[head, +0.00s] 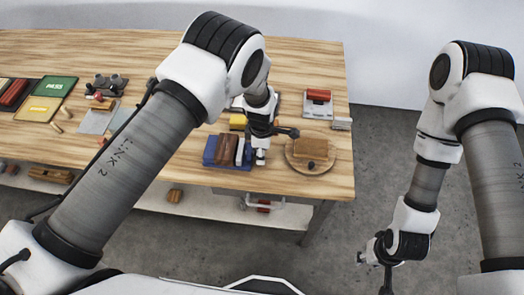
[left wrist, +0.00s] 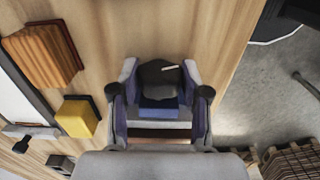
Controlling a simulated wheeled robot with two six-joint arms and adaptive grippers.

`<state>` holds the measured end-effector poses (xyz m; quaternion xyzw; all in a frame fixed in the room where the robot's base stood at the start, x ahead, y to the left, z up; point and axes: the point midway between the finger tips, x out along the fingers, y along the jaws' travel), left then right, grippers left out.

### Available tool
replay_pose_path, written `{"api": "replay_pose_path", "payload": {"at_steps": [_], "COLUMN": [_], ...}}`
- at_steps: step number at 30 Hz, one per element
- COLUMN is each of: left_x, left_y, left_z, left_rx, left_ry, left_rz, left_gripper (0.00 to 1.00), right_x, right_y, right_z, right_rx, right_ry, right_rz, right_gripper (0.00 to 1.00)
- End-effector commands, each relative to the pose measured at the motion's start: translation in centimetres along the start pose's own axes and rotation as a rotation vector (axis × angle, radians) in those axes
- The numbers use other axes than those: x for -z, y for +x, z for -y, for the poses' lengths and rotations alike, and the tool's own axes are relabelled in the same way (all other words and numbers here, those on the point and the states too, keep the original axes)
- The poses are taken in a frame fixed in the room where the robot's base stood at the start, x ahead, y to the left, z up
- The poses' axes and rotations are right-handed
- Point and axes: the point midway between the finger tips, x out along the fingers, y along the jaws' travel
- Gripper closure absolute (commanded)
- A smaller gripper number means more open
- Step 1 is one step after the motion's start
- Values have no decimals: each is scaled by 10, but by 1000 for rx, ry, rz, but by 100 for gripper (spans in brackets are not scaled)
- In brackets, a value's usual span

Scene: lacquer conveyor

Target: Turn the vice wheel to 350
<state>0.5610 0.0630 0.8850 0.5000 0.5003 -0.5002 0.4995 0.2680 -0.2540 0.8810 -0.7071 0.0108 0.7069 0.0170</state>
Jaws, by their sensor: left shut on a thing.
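The blue vice (head: 211,158) sits near the table's front edge, with a brown block (head: 226,147) between its jaws. In the left wrist view, the dark vice wheel (left wrist: 160,78) carries a short white mark and lies between the two fingers of my left gripper (left wrist: 160,88). Blue of the vice body shows just below the wheel. In the head view my left gripper (head: 261,155) is at the vice's right end and mostly hides the wheel; any number on it cannot be read. My right gripper (head: 377,268) hangs beyond the table, away from the vice, partly cut off.
A round wooden board (head: 330,162) with a brown block (head: 311,148) stands close to the right of the vice. A yellow block (head: 238,121) lies behind it. A red-topped item (head: 318,96) stands at the back right. The table's right edge is close by.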

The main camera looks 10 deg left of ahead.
Motion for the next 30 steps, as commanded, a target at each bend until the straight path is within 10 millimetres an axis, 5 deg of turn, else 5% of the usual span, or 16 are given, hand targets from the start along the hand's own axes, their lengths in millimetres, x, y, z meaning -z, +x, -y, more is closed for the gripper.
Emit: {"api": "replay_pose_path", "payload": {"at_steps": [17, 30], "left_x": [1, 1], "left_y": [3, 12], "left_z": [0, -4], "left_rx": [37, 264], "left_ry": [-1, -1], "left_rz": [-1, 0], "left_gripper": [89, 88], "right_x": [0, 0], "right_y": [12, 80], "right_z": [0, -1], "right_rx": [0, 0], "right_ry": [0, 0], "right_rz": [0, 0], "right_gripper": [60, 60]}}
